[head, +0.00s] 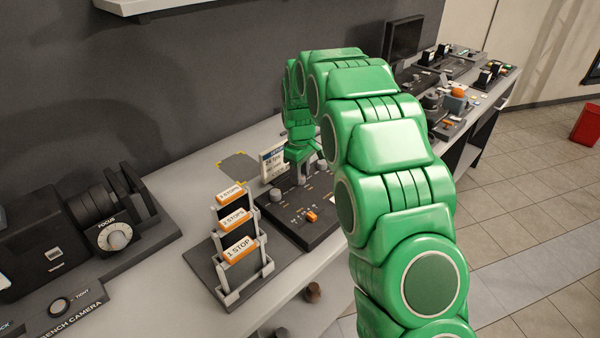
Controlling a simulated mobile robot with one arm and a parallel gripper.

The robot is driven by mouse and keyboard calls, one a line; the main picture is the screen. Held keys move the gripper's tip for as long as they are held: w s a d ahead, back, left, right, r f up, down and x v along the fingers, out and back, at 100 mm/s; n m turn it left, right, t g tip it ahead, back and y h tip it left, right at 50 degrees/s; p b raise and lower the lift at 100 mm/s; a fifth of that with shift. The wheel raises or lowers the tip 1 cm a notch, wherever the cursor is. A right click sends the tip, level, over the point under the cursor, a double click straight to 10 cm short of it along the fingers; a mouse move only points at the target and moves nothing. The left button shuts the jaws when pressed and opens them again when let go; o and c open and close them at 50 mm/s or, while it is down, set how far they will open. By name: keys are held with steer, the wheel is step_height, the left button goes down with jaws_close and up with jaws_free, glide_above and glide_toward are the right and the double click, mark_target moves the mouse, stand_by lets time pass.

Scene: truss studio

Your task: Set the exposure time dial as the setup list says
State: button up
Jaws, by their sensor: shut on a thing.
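My gripper (298,174) points down at the dark control panel (291,229) on the bench. It is shut on a dial of that panel, which the fingers mostly hide. I cannot read the dial's label or setting. One grey knob (276,195) stands left of my gripper and another grey knob (320,168) stands right of it. A white card with a blue header (270,162), showing "24 fps", stands behind the panel. My gripper partly covers it, and its other lines are too small to read.
A rack of filters with orange tops (238,247) stands left of the panel. A bench camera with a focus knob (118,239) is at far left. An orange switch (311,215) sits on the panel front. More equipment (457,94) fills the far bench. A red bin (586,126) stands on the floor.

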steer(key=shift+m, duration=0.4)
steer(key=m, duration=0.3)
steer(key=shift+m, duration=0.3)
steer(key=m, duration=0.3)
steer(key=shift+m, duration=0.4)
steer(key=m, duration=0.4)
steer(key=shift+m, duration=1.8)
steer(key=o, duration=1)
steer(key=shift+o, duration=0.2)
steer(key=shift+r, duration=0.15)
